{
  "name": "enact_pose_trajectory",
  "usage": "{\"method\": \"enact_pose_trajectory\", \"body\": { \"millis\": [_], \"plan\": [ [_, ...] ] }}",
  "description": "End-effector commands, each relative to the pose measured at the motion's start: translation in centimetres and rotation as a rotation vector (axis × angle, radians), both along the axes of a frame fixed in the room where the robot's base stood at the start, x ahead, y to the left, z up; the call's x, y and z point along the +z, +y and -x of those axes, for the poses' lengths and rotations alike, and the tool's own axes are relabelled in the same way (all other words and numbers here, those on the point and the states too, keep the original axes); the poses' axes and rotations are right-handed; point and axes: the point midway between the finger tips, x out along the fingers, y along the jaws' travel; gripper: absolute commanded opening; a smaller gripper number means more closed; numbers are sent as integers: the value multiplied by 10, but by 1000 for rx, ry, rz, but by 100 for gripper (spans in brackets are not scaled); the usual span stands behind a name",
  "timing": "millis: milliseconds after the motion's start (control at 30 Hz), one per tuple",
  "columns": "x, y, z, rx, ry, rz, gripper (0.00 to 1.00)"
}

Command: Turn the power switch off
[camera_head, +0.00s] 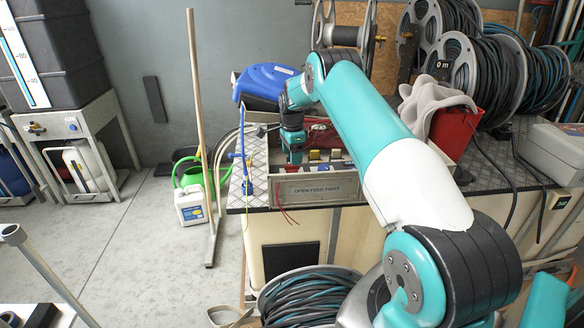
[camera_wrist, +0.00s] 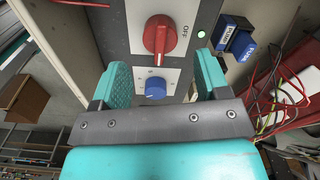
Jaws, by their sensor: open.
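In the wrist view a red rotary switch (camera_wrist: 158,34) sits on a white plate on a grey panel. Its handle points down the picture, and the word OFF stands to its right. A blue knob (camera_wrist: 155,89) sits on a second plate below it. My gripper (camera_wrist: 162,72) is open and empty. Its teal fingers stand to the left and right of the blue knob, below the red switch. In the head view my gripper (camera_head: 293,148) is over the bench, and I cannot make out the switch there.
A small light (camera_wrist: 201,34) on the panel glows green. Blue blocks (camera_wrist: 238,40) and a red tray with loose wires (camera_wrist: 290,90) lie to the right. In the head view a box labelled OPEN FEED FIRST (camera_head: 316,190) stands on the bench, with a red bucket (camera_head: 455,133) further right.

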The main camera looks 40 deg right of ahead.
Motion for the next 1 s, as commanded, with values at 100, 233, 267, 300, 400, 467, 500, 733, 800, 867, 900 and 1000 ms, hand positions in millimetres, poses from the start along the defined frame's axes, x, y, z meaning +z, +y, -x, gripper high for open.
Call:
{"method": "enact_pose_trajectory", "body": {
  "millis": [100, 233, 267, 300, 400, 467, 500, 733, 800, 867, 900, 1000],
  "plan": [
    [-24, 0, 0, 1, 2, -1, 69],
    [-43, 0, 0, 1, 1, 0, 69],
    [-46, 0, 0, 1, 0, 0, 69],
    [-50, 0, 0, 1, -1, 0, 69],
    [-56, 0, 0, 1, -1, 0, 69],
    [-57, 0, 0, 1, -2, 1, 69],
    [-58, 0, 0, 1, -2, 1, 69],
    [-58, -1, 0, 0, -1, 0, 64],
    [-58, -1, 0, 0, -1, 0, 48],
    [-58, -1, 0, 0, -2, 1, 34],
    [-58, -1, 0, 0, -2, 1, 25],
    [-58, -1, 0, 0, -2, 1, 19]
  ]
}}
